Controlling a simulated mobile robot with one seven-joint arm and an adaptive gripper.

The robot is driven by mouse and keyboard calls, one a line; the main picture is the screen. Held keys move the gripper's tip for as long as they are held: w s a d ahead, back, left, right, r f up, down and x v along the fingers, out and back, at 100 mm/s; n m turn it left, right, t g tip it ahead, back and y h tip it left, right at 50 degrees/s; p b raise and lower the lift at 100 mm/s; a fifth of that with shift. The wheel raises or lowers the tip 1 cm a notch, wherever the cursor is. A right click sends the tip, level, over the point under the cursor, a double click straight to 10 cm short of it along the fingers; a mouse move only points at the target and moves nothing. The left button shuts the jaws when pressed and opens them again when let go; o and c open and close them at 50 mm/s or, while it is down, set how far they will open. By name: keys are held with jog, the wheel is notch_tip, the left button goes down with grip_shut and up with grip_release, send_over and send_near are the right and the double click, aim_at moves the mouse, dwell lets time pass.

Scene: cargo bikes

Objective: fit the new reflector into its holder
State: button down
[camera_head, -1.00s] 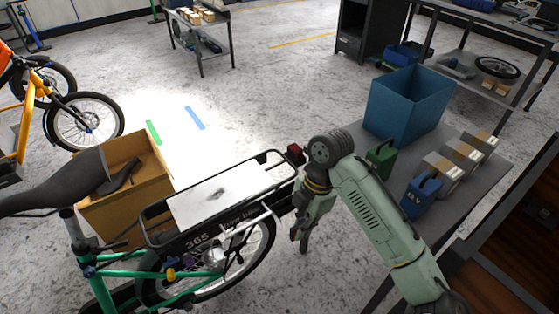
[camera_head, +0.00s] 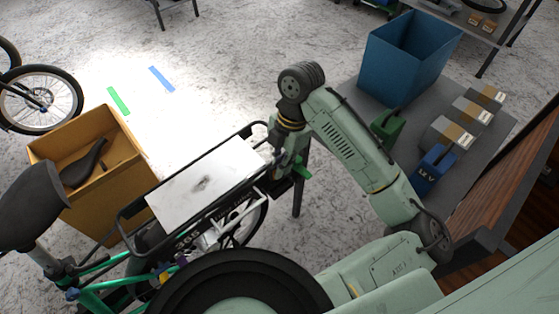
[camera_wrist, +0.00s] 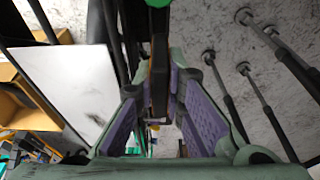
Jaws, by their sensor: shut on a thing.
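My gripper (camera_head: 287,167) is at the rear end of the green bike's black rack (camera_head: 147,204), low beside its edge. In the wrist view my gripper (camera_wrist: 165,115) has its purple pads on both sides of a narrow dark part (camera_wrist: 159,78), shut on it. A bright green end shows above this part. I take it for the new reflector, seen nearly edge-on; its face is not visible. A bright green piece also shows beside my gripper in the head view. I cannot make out the holder; the gripper and rack hide that area.
A white panel (camera_head: 205,184) lies on the rack. A wooden box (camera_head: 110,193) stands beyond the bike. A grey table (camera_head: 345,100) at right carries a blue bin (camera_head: 408,62), a green container (camera_head: 387,128), a blue container (camera_head: 432,170) and small boxes.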

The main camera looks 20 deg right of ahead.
jog(key=shift+w+d+b+x, duration=0.1)
jog(key=shift+d+b+x, duration=0.1)
jog(key=shift+b+x, duration=0.7)
jog(key=shift+w+d+b+x, duration=0.1)
jog(key=shift+d+b+x, duration=0.1)
jog(key=shift+b+x, duration=0.7)
jog(key=shift+w+d+b+x, duration=0.1)
jog(key=shift+d+b+x, duration=0.3)
jog(key=shift+x, duration=0.85)
jog(key=shift+a+f, duration=0.1)
jog(key=shift+f, duration=0.05)
jog(key=shift+b+x, duration=0.85)
jog(key=shift+b, duration=0.2)
jog(key=shift+w+d+r, duration=0.1)
jog(key=shift+d+r, duration=0.1)
jog(key=shift+d, duration=0.15)
jog(key=shift+r+p, duration=0.55)
jog(key=shift+r, duration=0.05)
jog(key=shift+b+x, duration=0.7)
jog(key=shift+x, duration=0.1)
jog(key=shift+w+d+r, duration=0.1)
jog(key=shift+d, duration=0.1)
